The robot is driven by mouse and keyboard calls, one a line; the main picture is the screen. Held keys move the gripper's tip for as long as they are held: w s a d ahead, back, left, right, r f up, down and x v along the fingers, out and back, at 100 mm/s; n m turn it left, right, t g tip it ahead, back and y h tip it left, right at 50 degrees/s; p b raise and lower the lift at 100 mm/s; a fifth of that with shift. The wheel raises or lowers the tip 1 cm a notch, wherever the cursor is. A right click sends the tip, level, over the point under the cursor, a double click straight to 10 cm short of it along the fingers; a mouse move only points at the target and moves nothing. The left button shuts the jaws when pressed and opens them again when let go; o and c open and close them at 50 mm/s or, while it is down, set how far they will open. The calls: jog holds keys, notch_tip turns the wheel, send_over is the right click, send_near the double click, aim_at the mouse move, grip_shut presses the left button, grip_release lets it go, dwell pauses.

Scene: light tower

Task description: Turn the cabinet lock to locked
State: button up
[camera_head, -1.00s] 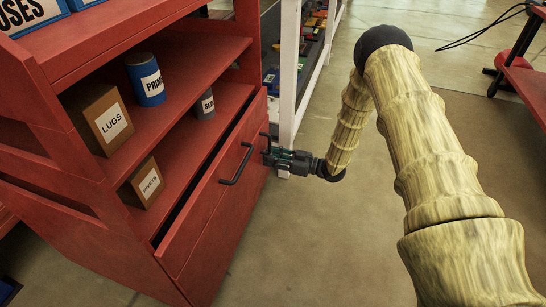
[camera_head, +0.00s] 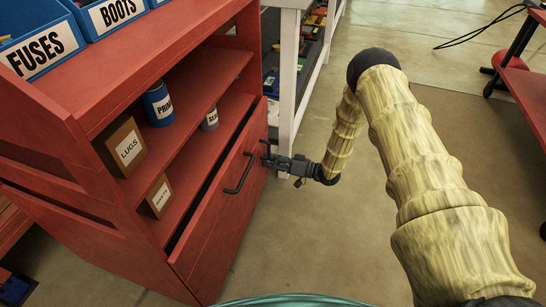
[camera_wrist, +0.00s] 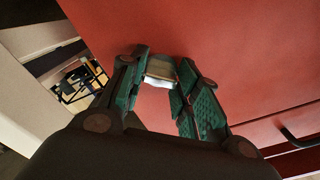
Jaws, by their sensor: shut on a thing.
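The red cabinet (camera_head: 215,215) stands at the left of the head view with a drawer front facing right. My gripper (camera_head: 272,162) is at the far end of this front, beyond the black drawer handle (camera_head: 240,172). In the wrist view my gripper's green-padded fingers (camera_wrist: 163,80) are closed around a small pale, silvery piece (camera_wrist: 161,69) against the red panel (camera_wrist: 235,50). This piece looks like the lock. Its lower part is hidden by the fingers, and its turned position cannot be read. The lock cannot be made out in the head view.
The open shelves hold a LUGS box (camera_head: 124,147), a blue can (camera_head: 158,104), a smaller box (camera_head: 157,196) and a grey can (camera_head: 210,120). Blue bins (camera_head: 40,45) stand on top. A white post (camera_head: 287,80) rises close behind my gripper.

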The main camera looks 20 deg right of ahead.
jog(key=m+p, duration=0.1)
jog(key=m, duration=0.4)
jog(key=m+p, duration=0.2)
jog(key=m, duration=0.2)
jog(key=shift+s+a+f+m, duration=0.1)
jog(key=shift+s+a+m, duration=0.1)
jog(key=shift+m, duration=0.2)
jog(key=shift+d, duration=0.1)
jog(key=o, duration=1)
jog(key=shift+w, duration=0.1)
jog(key=shift+d, duration=0.1)
jog(key=v, duration=1.2)
